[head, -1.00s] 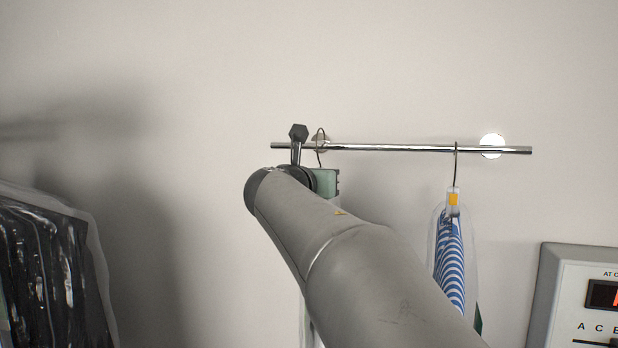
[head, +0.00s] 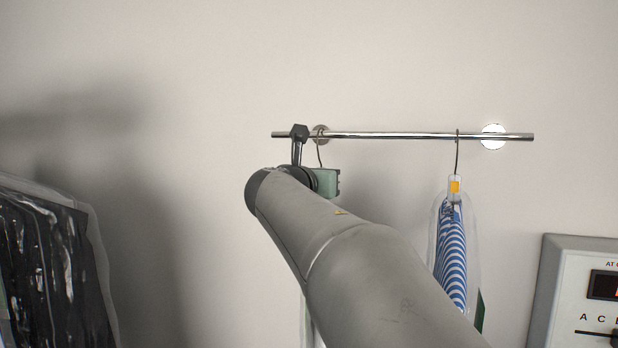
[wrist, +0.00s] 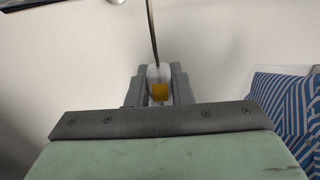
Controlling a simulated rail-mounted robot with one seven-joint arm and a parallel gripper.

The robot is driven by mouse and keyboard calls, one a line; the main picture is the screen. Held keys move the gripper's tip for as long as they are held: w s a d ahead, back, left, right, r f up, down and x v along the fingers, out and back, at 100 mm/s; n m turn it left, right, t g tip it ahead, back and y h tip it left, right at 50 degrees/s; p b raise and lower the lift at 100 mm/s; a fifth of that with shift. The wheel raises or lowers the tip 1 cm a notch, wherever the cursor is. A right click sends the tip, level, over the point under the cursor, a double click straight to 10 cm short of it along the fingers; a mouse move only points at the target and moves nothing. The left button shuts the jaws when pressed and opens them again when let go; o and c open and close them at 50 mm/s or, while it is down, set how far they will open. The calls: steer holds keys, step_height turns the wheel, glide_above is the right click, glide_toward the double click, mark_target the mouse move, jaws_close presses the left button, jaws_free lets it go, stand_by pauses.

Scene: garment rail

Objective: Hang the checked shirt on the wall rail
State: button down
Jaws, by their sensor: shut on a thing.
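The wall rail (head: 400,135) is a thin chrome bar on the wall in the head view. My gripper (wrist: 157,85) is shut on the white hanger neck with a yellow tag (wrist: 159,91) in the wrist view. The wire hook (wrist: 152,35) rises from it. In the head view the hook (head: 319,150) stands upright near the rail's left end, its top about level with the bar. I cannot tell whether it touches the bar. The held garment is almost wholly hidden behind my arm; only a pale sliver (head: 305,322) shows, and no check pattern is visible.
A blue-and-white striped garment (head: 452,255) in a clear bag hangs toward the rail's right end; it also shows in the wrist view (wrist: 290,105). Dark bagged garments (head: 45,265) are at far left, a control panel (head: 570,300) at lower right. The rail's middle is free.

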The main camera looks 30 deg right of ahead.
steer(key=c, duration=1.2)
jaws_free()
steer(key=b+v, duration=0.4)
steer(key=v, duration=1.3)
steer(key=shift+a, duration=0.2)
steer(key=shift+s+r, duration=0.1)
steer(key=shift+o, duration=1)
